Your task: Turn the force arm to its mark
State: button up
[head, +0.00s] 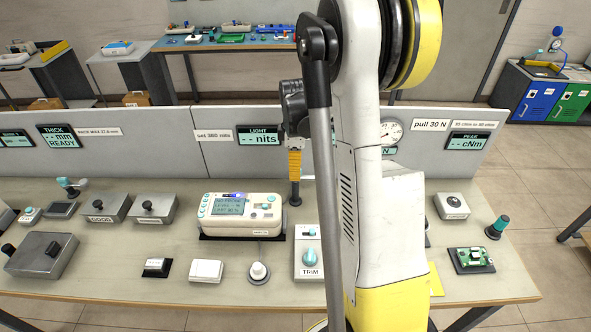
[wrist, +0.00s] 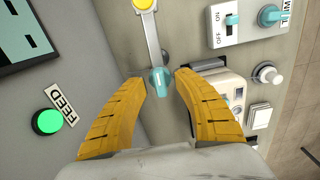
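In the wrist view a grey lever, which looks like the force arm (wrist: 153,40), runs down from a yellow hub (wrist: 145,4) to a teal knob (wrist: 160,81). My gripper (wrist: 162,77) is open, with one yellow finger on each side of the knob. Gaps show between knob and fingers; I cannot tell the depth. In the head view my gripper (head: 294,172) hangs above the bench by the divider, fingers overlapping side-on. My arm hides the force arm there. The dial gauge (head: 390,131) and the "pull 30 N" sign (head: 430,125) show right of my arm. I cannot make out the mark.
A white-cased instrument (head: 241,228) stands left of my gripper. The TRIM box (head: 309,272) is in front; its switch panel shows in the wrist view (wrist: 238,24). A green FEED button (wrist: 47,122) is on the panel at left. The grey divider (head: 190,124) stands behind.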

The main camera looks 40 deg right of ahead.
notch_tip(320, 180, up, 12)
dwell(0.4)
jog(key=shift+f, duration=0.15)
jog(key=s+a+r+m+t, duration=0.1)
jog(key=s+a+m+t, duration=0.1)
jog(key=a, duration=0.6)
jog(key=s+a+r+m+t, duration=0.1)
jog(key=s+a+m+t, duration=0.1)
jog(key=s+a+m, duration=0.2)
jog(key=s+a+r+m+t+b, duration=0.1)
jog(key=s+a+m+t, duration=0.2)
jog(key=s+a, duration=0.5)
jog(key=a, duration=0.6)
dwell(0.7)
